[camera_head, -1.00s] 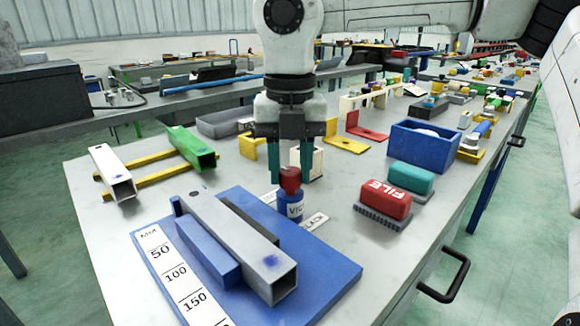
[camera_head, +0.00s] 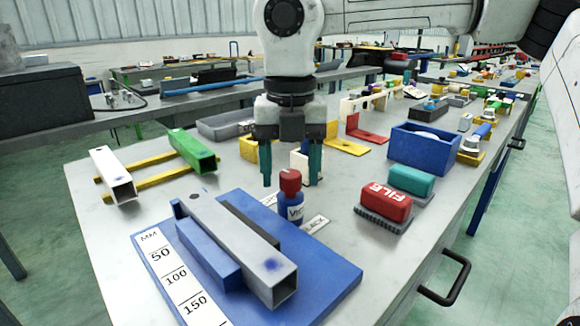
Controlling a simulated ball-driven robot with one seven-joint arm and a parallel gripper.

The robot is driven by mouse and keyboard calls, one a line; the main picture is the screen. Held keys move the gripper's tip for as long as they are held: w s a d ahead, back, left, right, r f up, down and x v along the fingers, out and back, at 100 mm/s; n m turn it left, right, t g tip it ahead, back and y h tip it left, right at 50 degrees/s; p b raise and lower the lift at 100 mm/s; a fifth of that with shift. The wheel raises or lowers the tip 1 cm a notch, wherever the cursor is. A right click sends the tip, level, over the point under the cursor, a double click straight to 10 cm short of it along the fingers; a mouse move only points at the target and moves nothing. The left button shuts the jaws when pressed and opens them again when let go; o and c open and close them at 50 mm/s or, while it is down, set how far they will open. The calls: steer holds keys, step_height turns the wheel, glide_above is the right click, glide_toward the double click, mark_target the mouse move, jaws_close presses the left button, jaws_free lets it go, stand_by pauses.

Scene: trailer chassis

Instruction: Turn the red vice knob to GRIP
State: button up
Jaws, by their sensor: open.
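The red vice knob (camera_head: 290,182) sits on top of a short blue post (camera_head: 291,210) marked "VIC…", the rest of the word being hidden. A white label (camera_head: 315,223) that appears to read "SLACK" lies at its right, and another label (camera_head: 268,199) shows partly behind the post. My gripper (camera_head: 291,182) points down with its green fingers spread wide and empty. In the picture one finger is left of the knob and the other right of it. The fingertips are about level with the knob; I cannot tell their exact depth.
A blue board (camera_head: 325,277) holds a grey square tube (camera_head: 235,240) beside a blue block and a millimetre scale (camera_head: 175,277). A red FILE block (camera_head: 386,203) stands to the right. A blue bin (camera_head: 423,150) is behind it. Bare bench lies at the front right.

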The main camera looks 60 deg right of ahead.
mark_target(290, 173)
step_height(290, 173, up, 11)
steer(key=p, duration=0.7)
steer(key=shift+f+p, duration=0.15)
steer(key=shift+p, duration=0.25)
